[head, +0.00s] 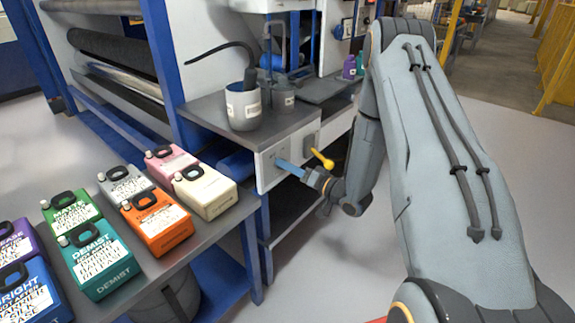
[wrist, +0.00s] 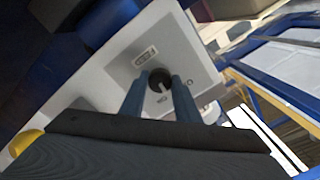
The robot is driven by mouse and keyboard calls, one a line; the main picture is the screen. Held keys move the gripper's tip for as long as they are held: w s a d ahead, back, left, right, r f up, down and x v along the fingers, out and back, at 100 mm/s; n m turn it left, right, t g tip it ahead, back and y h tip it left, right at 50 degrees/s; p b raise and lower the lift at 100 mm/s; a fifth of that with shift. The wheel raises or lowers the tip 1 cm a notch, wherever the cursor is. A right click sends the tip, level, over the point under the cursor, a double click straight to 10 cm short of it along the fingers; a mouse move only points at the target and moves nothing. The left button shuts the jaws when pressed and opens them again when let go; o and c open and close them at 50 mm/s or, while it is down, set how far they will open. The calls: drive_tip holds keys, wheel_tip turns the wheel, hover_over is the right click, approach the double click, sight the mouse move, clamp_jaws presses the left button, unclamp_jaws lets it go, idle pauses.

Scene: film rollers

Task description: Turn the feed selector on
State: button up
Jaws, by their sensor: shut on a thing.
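The feed selector is a small round black knob (wrist: 160,78) on a pale panel (wrist: 120,70), under a label reading FEED (wrist: 145,57) in the wrist view. Small markings sit beside the knob, too small to read surely. My gripper (wrist: 160,84) has its two blue fingers on either side of the knob, shut on it. In the head view my gripper (head: 280,163) reaches the front panel (head: 268,178) of the machine from the right, and its fingers hide the knob. Which marking the knob points to I cannot tell.
A yellow lever (head: 322,159) sticks out of the panel just right of my gripper. A grey pot (head: 243,105) stands on the ledge above. Several labelled jugs, one orange (head: 158,222), stand on a table at the left. The floor at the right is clear.

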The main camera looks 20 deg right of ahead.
drive_tip(key=shift+m+p, duration=0.6)
drive_tip(key=shift+m, duration=1.7)
drive_tip(key=o, duration=1)
drive_tip(key=shift+o, duration=0.2)
drive_tip(key=shift+d, duration=0.1)
drive_tip(key=v, duration=0.7)
drive_tip(key=shift+s+d, duration=0.2)
drive_tip(key=shift+s, duration=0.1)
